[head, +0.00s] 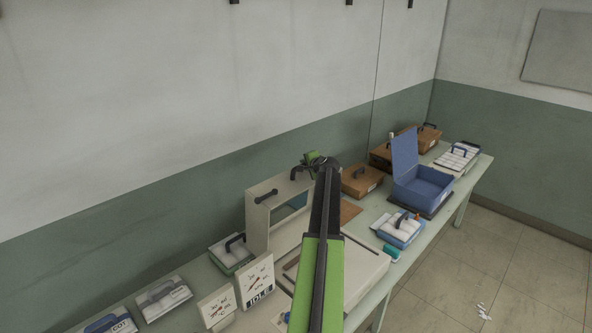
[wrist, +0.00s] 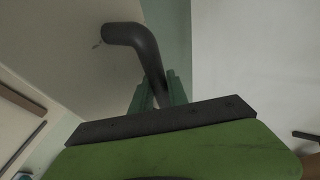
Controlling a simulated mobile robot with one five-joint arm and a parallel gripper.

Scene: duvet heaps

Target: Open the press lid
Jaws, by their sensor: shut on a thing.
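The press (head: 362,279) is a cream box on the green table, partly hidden behind my arm. Its cream lid (head: 256,226) stands raised, roughly upright, at the back of the press, with an opening through its frame. A dark bent handle (head: 297,173) is at the lid's top edge; it fills the upper middle of the wrist view (wrist: 134,42). My gripper (head: 313,159) is at that top edge, its green fingers (wrist: 160,92) shut around the handle's lower part. The exact finger contact is partly hidden by my gripper's dark front bar.
Two dial gauges stand left of the press, one (head: 256,285) marked IDLE. A blue open box (head: 424,187), brown cases (head: 361,180) and a blue tray of white rolls (head: 401,229) are to the right. The wall (head: 200,190) runs close behind the table.

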